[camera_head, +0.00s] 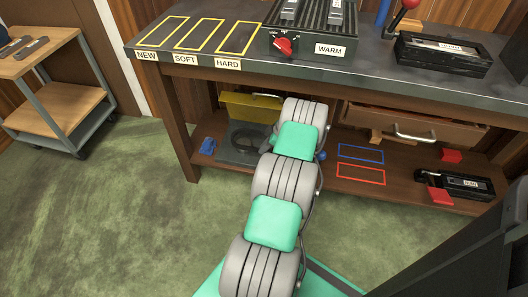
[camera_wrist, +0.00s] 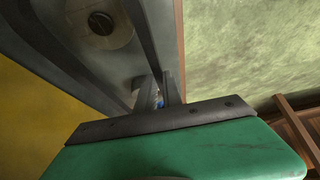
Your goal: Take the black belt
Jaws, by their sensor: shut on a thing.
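The black belt (camera_head: 246,139) looks like a dark loop on a grey plate on the lower shelf, left of my arm. Its right side is hidden by my arm. My arm reaches down to the shelf, and my gripper is hidden behind it in the head view. In the wrist view the two narrow fingers of my gripper (camera_wrist: 164,92) are close together, shut at the shelf, beside a large grey surface. The held part of the belt is too small to make out.
A blue object (camera_head: 207,146) lies at the shelf's left. The bench top (camera_head: 225,75) overhangs the lower shelf (camera_head: 400,184). A drawer (camera_head: 420,127) sits to the right.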

